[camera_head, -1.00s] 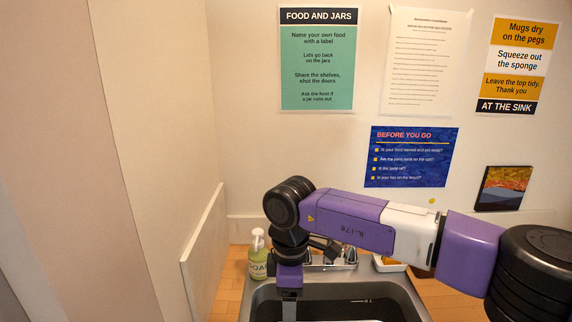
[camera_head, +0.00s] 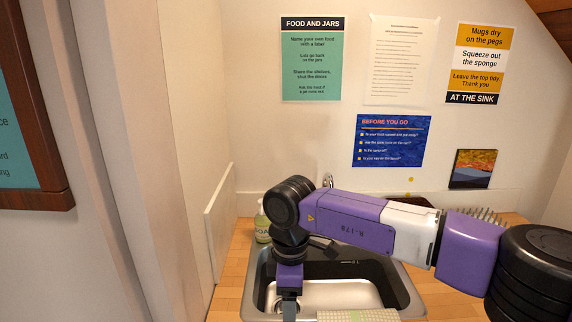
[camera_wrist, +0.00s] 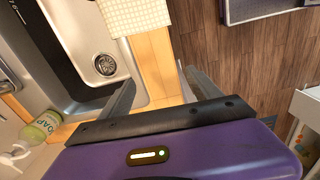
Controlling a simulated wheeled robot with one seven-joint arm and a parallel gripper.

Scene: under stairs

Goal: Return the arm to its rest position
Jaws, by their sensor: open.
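My arm reaches in from the right in the head view, purple and white with black joints, bent down at its far end. My gripper (camera_head: 289,309) points downward over the near left part of the sink. In the wrist view my gripper (camera_wrist: 157,84) shows two grey fingers spread apart with nothing between them; wood edge and floor show beyond. The steel sink (camera_head: 258,283) is set in a wooden worktop (camera_head: 230,275). Part of the sink is hidden behind my arm.
A green soap bottle (camera_head: 262,230) stands at the sink's back left corner, close to my arm. A checked cloth (camera_wrist: 135,14) lies at the sink's front edge. A low white panel (camera_head: 219,222) bounds the left. The wrist view shows wooden floor (camera_wrist: 235,60) and a dark-framed mat (camera_wrist: 265,8).

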